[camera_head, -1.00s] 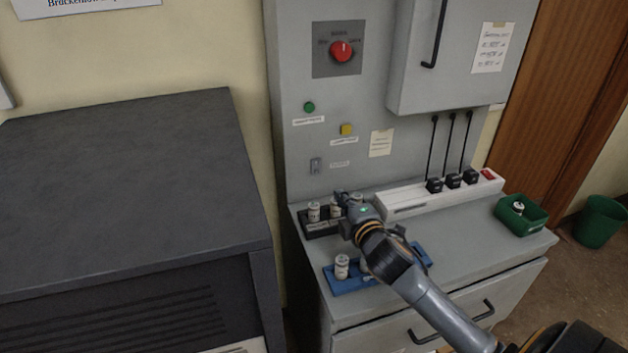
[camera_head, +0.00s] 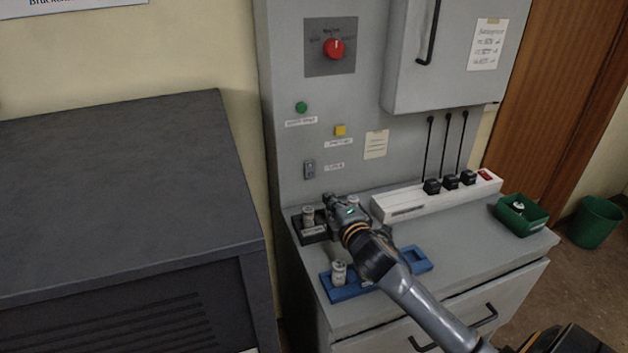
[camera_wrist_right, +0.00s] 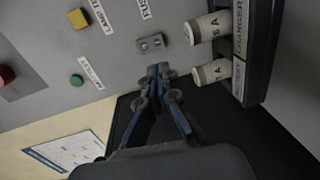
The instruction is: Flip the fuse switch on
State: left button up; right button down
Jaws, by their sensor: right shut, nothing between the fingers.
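The fuse switch (camera_head: 309,169) is a small grey plate low on the left of the panel, beside a white label. In the right wrist view the switch (camera_wrist_right: 151,43) shows two round spots, and part of its label (camera_wrist_right: 145,8) reads "FUS". I cannot tell its lever's position. My right gripper (camera_head: 330,199) is below and slightly right of the switch in the head view. In the wrist view its fingertips (camera_wrist_right: 158,72) are together, empty, and appear just short of the switch. Contact is not visible. My left gripper is out of view.
White cylinders (camera_head: 308,215) stand in a dark rack (camera_head: 313,239) close by the gripper. A blue tray (camera_head: 345,293) lies in front. A green button (camera_head: 301,107), yellow button (camera_head: 340,131) and red knob (camera_head: 334,48) sit above. A white power strip (camera_head: 400,208) stands right.

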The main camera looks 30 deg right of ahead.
aim_at(310, 176)
jog(key=p+x, duration=0.2)
jog(key=x, duration=0.9)
jog(key=shift+w, duration=0.3)
jog(key=shift+f, duration=0.1)
jog(key=shift+w+f+b, duration=0.1)
jog(key=shift+f+b, duration=0.2)
jog(key=shift+b, duration=0.6)
jog(key=shift+w+r+t, duration=0.15)
jog(key=shift+r+t, duration=0.1)
jog(key=shift+t, duration=0.05)
jog(key=v, duration=1.2)
